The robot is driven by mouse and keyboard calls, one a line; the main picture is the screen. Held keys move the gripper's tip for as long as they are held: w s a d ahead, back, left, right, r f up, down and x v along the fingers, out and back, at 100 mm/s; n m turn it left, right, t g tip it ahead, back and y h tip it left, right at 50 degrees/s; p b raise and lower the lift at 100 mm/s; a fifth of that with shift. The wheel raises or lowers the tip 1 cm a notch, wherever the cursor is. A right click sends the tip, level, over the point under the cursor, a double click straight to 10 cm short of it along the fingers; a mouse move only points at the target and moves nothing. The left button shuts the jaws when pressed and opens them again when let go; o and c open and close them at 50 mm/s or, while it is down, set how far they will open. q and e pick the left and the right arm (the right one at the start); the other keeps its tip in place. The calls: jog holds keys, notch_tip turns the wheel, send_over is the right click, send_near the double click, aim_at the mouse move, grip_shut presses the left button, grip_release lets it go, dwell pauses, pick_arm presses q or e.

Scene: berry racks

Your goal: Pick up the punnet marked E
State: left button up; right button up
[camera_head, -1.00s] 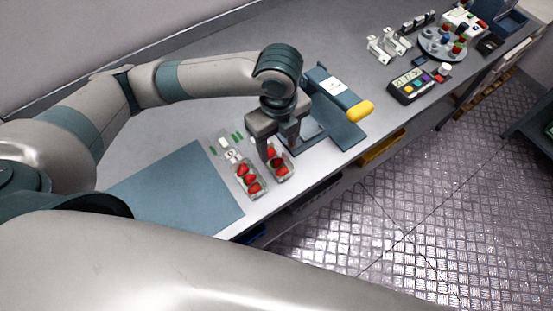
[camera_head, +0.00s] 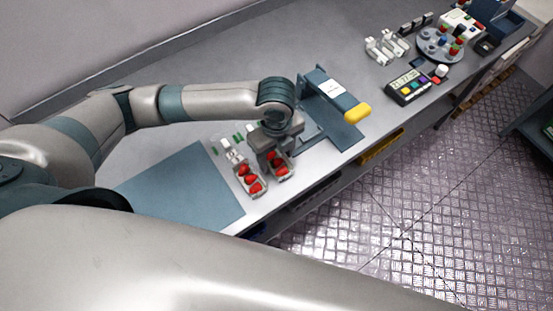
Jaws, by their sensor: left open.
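Two clear punnets of red strawberries stand side by side near the front edge of the bench, a left punnet (camera_head: 250,180) and a right punnet (camera_head: 281,168). I cannot read a letter on either, so I cannot tell which is marked E. My left gripper (camera_head: 272,158) points down at the right punnet, with its fingers low around or just above its back part. It is open, and it hides part of that punnet. Whether the fingers touch it is not clear. My right gripper is not in view.
A blue-grey mat (camera_head: 180,190) lies left of the punnets. A blue-grey press-like device with a yellow handle (camera_head: 357,113) stands close on the right. A keypad device (camera_head: 408,87) and a round turntable (camera_head: 440,45) are farther right. The bench behind the arm is bare.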

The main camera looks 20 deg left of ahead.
pick_arm(q)
jog(key=shift+f, duration=0.9)
jog(key=c, duration=0.9)
jog(key=shift+o, duration=0.2)
jog(key=shift+r, duration=0.1)
jog(key=shift+r, duration=0.5)
jog(key=r+b, duration=0.1)
jog(key=d+r+b, duration=0.1)
jog(key=r, duration=0.1)
jog(key=shift+s+d+r, duration=0.1)
jog(key=shift+s, duration=0.05)
jog(key=s+d+r+b, duration=0.2)
jog(key=d+r, duration=0.4)
jog(key=d, duration=0.4)
jog(key=shift+s+r+b, duration=0.35)
jog(key=shift+s+b, duration=0.05)
jog(key=shift+s, duration=0.4)
